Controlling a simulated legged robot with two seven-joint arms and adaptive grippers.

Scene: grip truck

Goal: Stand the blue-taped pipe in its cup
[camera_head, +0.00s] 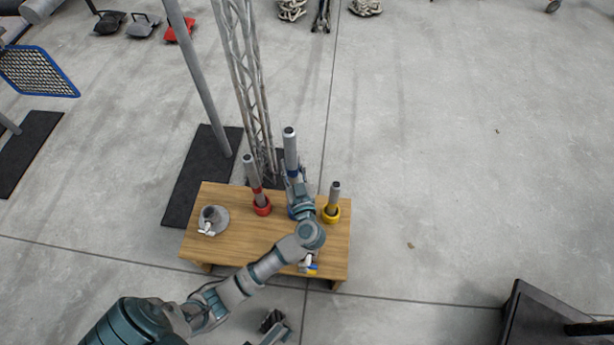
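The blue-taped pipe (290,150) is grey and stands close to upright over the wooden table, with its blue band just above my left gripper (293,182). The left gripper is at the pipe's lower half and appears closed around it; its fingers are small and partly hidden. A bit of the blue cup (291,212) shows beside my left wrist. The pipe's lower end is hidden by the gripper and wrist, so I cannot tell if it is inside the cup. A dark part, apparently my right gripper (271,321), is at the bottom edge, away from the table; its fingers are unclear.
On the table (240,245), a red cup (263,209) and a yellow cup (331,217) each hold an upright pipe. A round grey item (213,219) sits at left. A truss (246,85) and a pole (200,80) stand behind.

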